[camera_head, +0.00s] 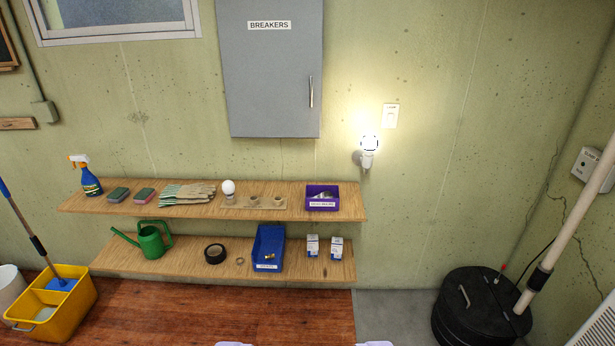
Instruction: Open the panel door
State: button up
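The grey panel door (268,85), labelled BREAKERS, is on the wall at the upper middle of the view. It looks shut, and its top edge is cut off by the frame. Its upright metal handle (311,92) is near the door's right edge. At the bottom edge, two pale tips of my gripper (304,344) show, set well apart with nothing seen between them. My gripper is far below the panel and touches neither the door nor the handle. The rest of my gripper is out of the frame.
Two wooden shelves (90,204) below the panel hold a spray bottle, gloves, a purple bin (322,197), a blue bin (269,248) and small boxes. A lit lamp (368,150) juts from the wall to the right. A wooden surface (200,310) spans the lower left. A black lidded pit (480,308) with a pipe stands right.

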aim_at(271, 51)
jog(key=i, duration=1.55)
jog(key=i+j, duration=0.1)
jog(key=i, duration=1.45)
jog(key=l+z, duration=0.05)
jog(key=l, duration=0.05)
